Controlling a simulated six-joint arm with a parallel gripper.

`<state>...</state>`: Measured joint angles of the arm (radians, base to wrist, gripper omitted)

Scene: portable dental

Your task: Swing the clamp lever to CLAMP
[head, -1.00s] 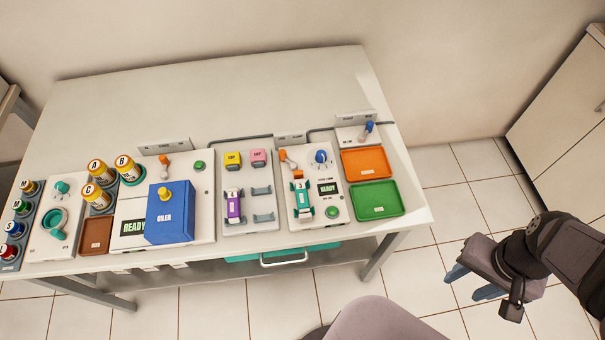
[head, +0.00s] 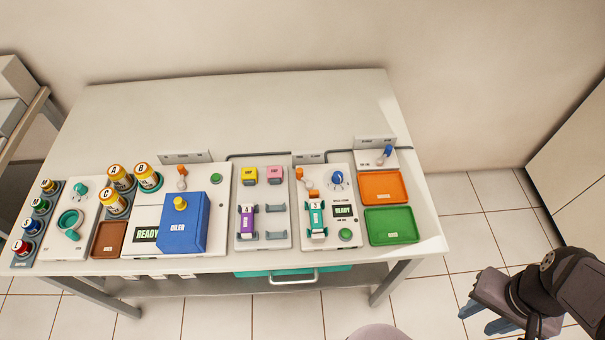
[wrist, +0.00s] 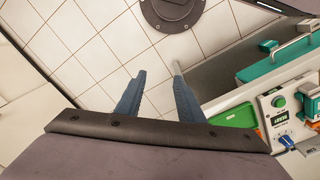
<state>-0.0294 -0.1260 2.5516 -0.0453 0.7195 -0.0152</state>
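Three levers show in the head view, and I cannot read which is marked CLAMP. One is an orange lever (head: 303,178) at the top left of the white unit (head: 343,215) that holds a teal handpiece (head: 316,217). Another is an orange-topped lever (head: 182,174) on the panel behind the blue OILER box. The third is a blue-tipped lever (head: 385,154) at the table's back right. My gripper (head: 474,321) is open and empty, to the right of the table over the floor, apart from all levers. In the wrist view its fingers (wrist: 158,73) are spread.
The orange tray (head: 382,174) and green tray (head: 417,226) lie at the table's right end. A teal drawer (head: 322,270) hangs under the front edge. The floor around my gripper looks clear.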

